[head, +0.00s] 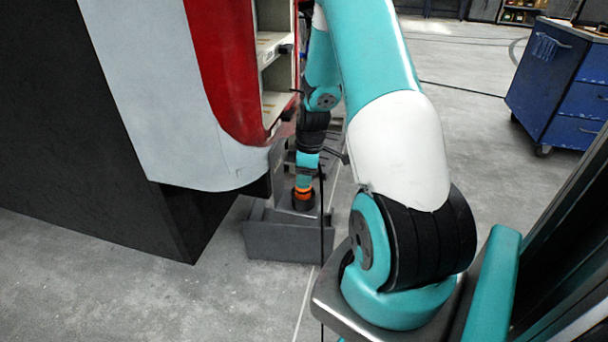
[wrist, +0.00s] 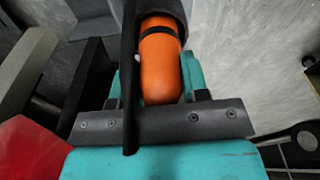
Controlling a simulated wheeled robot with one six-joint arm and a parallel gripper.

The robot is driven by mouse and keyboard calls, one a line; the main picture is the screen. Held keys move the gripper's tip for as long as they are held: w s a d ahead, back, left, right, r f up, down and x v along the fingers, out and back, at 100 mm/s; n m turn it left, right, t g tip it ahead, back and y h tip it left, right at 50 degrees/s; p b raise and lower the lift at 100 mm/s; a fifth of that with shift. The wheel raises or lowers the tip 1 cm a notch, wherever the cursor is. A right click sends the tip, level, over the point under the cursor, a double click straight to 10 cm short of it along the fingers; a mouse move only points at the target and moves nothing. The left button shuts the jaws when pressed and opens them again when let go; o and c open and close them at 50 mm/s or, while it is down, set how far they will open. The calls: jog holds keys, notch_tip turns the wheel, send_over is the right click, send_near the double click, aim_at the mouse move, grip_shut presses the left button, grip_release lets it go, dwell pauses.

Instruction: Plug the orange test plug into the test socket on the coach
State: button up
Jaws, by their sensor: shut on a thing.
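The orange test plug (head: 302,192) is upright, with a dark lower end, beside the front corner of the coach (head: 232,95). My gripper (head: 307,168) is shut on the plug from above. In the wrist view, the orange body of the plug (wrist: 160,75) with its black band lies between the teal fingers of my gripper (wrist: 155,88). A black cable (wrist: 130,75) runs alongside the plug. I cannot make out the test socket, and I cannot tell whether the dark end of the plug touches anything.
A grey open box or step (head: 290,242) is on the floor below the plug. The coach has open shelves (head: 272,50) close left of my arm. A blue tool cabinet (head: 562,85) stands at the right. The floor between is clear.

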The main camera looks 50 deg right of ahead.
jog(key=shift+f+b, duration=0.45)
jog(key=shift+f, duration=0.15)
dwell(0.3)
jog(key=o, duration=0.8)
jog(key=r+p, duration=0.6)
jog(key=r, duration=0.1)
jog(key=s+r+p, duration=0.1)
jog(key=r+p, duration=0.2)
jog(key=r, duration=0.1)
jog(key=shift+s+d, duration=0.1)
jog(key=shift+d, duration=0.3)
